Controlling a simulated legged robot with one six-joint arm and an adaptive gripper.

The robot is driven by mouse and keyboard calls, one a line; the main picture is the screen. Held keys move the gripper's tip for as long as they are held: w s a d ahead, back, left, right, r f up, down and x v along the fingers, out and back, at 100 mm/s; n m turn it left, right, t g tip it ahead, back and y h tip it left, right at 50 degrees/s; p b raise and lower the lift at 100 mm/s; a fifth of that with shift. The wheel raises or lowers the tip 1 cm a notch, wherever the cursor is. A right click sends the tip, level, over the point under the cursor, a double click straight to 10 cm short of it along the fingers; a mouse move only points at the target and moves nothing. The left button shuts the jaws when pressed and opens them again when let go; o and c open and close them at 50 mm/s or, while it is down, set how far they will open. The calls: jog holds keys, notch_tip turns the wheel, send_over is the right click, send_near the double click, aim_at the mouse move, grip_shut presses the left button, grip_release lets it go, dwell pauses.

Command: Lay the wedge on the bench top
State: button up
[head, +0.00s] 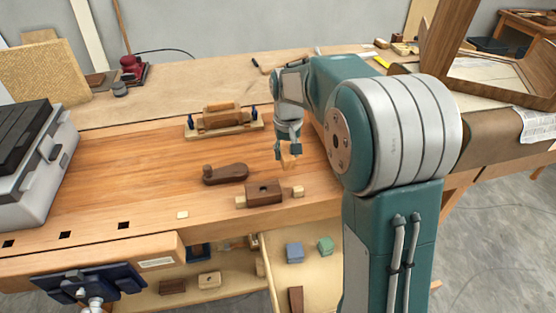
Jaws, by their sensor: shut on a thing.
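The bench top (110,183) is a broad, reddish-brown wooden surface. My gripper (288,156) hangs over its right part, pointing down. It is shut on a small light-wood piece, the wedge (289,163), which shows below the fingers. The fingers hide its upper part. I cannot tell whether its lower end touches the bench top.
A dark wooden plane (225,174) and a brown block tool (264,192) stand left and in front of my gripper. A clamped wooden assembly (222,119) lies behind. A grey case (37,160) sits at the left. The left middle of the bench is clear.

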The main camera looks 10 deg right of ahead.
send_over(278, 167)
notch_tip(278, 167, down, 7)
jog(key=shift+s+r, duration=0.1)
jog(key=shift+w+f, duration=0.2)
jog(key=shift+f, duration=1.5)
jog(key=shift+f, duration=0.1)
jog(key=o, duration=1.2)
